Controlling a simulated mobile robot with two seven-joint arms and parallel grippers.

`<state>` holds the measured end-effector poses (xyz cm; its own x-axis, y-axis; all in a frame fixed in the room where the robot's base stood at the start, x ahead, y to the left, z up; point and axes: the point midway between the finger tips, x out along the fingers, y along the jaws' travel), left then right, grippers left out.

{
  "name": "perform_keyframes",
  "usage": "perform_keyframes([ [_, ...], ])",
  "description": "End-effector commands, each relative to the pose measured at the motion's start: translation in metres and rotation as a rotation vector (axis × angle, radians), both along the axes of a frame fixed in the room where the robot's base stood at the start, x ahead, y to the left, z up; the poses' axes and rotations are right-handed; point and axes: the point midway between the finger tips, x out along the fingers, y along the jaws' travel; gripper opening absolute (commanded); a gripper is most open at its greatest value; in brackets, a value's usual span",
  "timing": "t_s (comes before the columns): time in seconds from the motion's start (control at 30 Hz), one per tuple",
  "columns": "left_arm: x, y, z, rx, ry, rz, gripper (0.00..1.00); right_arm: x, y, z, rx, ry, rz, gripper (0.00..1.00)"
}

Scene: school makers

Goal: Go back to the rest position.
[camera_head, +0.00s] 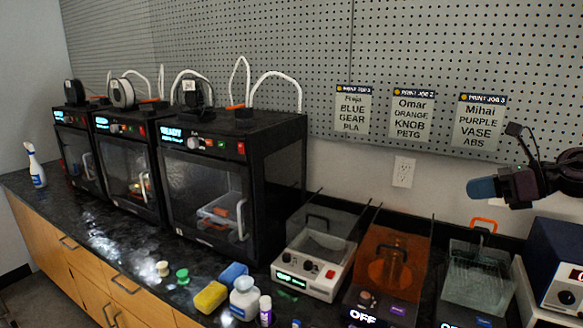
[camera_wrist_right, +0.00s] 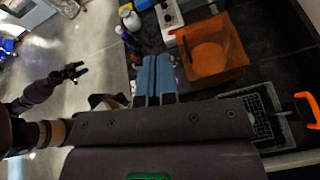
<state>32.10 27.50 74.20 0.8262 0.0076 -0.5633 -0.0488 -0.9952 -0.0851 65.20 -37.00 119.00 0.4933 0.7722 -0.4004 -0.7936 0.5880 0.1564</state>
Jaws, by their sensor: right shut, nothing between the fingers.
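My right gripper (camera_head: 482,188) is raised in front of the pegboard wall at the right of the head view, above the row of open tanks. Its blue fingertips are together and hold nothing. In the right wrist view its two blue fingers (camera_wrist_right: 157,76) lie side by side, pointing up the picture. My left gripper (camera_wrist_right: 76,71) shows small at the left of the right wrist view, over the floor beside the counter, with its fingers apart and empty. It is outside the head view.
Three black printers (camera_head: 205,185) stand along the counter. An orange tank (camera_head: 393,262) and a tank with an orange handle (camera_head: 480,265) sit below my right arm. A yellow sponge (camera_head: 210,297), a blue sponge (camera_head: 233,273) and a white bottle (camera_head: 244,300) are near the front edge.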

Motion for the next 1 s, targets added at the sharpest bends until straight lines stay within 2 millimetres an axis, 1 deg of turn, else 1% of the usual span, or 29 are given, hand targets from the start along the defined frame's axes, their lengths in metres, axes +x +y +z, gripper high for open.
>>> perform_keyframes([
  [0.03,-0.001,0.0,-0.001,0.0,0.002,0.0,0.6,-0.001,0.018,-0.019,0.101,0.021,-0.021,0.0],
  [0.1,-0.001,0.0,-0.001,-0.001,0.003,0.001,0.6,-0.003,0.038,-0.038,0.246,0.051,-0.069,0.0],
  [0.2,-0.001,0.0,-0.002,-0.001,0.005,0.001,0.6,-0.008,0.06,-0.061,0.454,0.103,-0.155,0.0],
  [0.3,-0.002,0.0,-0.002,0.0,0.007,0.001,0.6,-0.016,0.075,-0.084,0.663,0.172,-0.26,0.0],
  [0.4,-0.002,0.0,-0.003,-0.001,0.007,0.003,0.6,-0.026,0.082,-0.107,0.866,0.253,-0.383,0.0],
  [0.57,-0.002,0.0,-0.003,-0.001,0.007,0.003,0.6,-0.048,0.082,-0.146,1.178,0.399,-0.618,0.0],
  [0.67,-0.002,0.0,-0.003,-0.001,0.007,0.002,0.6,-0.067,0.076,-0.175,1.359,0.498,-0.789,0.0],
  [0.77,-0.002,0.0,-0.002,-0.001,0.006,0.002,0.6,-0.091,0.07,-0.205,1.528,0.598,-0.975,0.0],
  [0.8,-0.002,0.0,-0.002,-0.001,0.006,0.002,0.6,-0.103,0.067,-0.218,1.593,0.639,-1.053,0.0],
  [0.87,-0.002,0.0,-0.002,-0.002,0.006,0.002,0.6,-0.121,0.063,-0.237,1.684,0.699,-1.175,0.0],
  [0.9,-0.002,0.0,-0.002,-0.002,0.006,0.002,0.6,-0.135,0.061,-0.249,1.742,0.739,-1.26,0.0],
  [0.97,-0.002,0.0,-0.002,-0.002,0.006,0.002,0.6,-0.157,0.058,-0.268,1.822,0.799,-1.392,0.0],
  [1.0,-0.002,0.0,-0.002,-0.002,0.005,0.002,0.6,-0.173,0.057,-0.28,1.872,0.837,-1.481,0.0],
])
